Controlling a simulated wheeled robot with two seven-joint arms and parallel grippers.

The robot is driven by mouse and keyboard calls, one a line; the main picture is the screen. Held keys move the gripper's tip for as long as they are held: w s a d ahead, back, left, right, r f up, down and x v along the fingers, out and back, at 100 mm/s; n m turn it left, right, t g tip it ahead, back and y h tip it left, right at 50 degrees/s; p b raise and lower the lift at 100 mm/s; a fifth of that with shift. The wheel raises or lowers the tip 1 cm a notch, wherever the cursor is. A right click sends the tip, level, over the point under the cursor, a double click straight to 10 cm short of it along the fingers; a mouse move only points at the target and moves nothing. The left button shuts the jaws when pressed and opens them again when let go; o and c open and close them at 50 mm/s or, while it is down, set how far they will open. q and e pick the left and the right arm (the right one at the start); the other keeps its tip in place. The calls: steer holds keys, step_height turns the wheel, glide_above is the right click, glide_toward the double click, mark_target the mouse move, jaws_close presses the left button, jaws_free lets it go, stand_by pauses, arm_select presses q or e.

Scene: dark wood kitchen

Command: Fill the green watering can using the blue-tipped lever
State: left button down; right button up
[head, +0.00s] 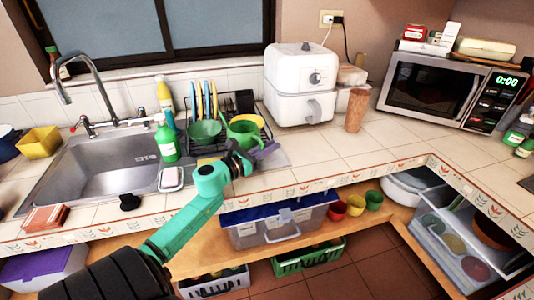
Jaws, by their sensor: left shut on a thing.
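The green watering can (244,131) is at the front of the dish rack area, right of the sink. My left gripper (253,154) is at its near side and shut on it; the fingers and the grip point are partly hidden by the wrist. The tap (93,84) arches over the sink (101,165) at the left. A red-tipped lever (75,127) is on the tap's left side. The right-side lever (142,113) is small, and its blue tip is hard to make out. My right gripper is out of view.
A dish rack (245,103) with plates and a green bowl (204,131) stands beside the can. A green soap bottle (166,142), yellow bottle (164,94) and soap dish (171,179) are near the sink's right edge. A white air fryer (299,82) stands behind.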

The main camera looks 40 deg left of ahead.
arm_select(q)
step_height(320, 180, up, 25)
steer(key=p, duration=0.6)
steer(key=shift+p, duration=0.4)
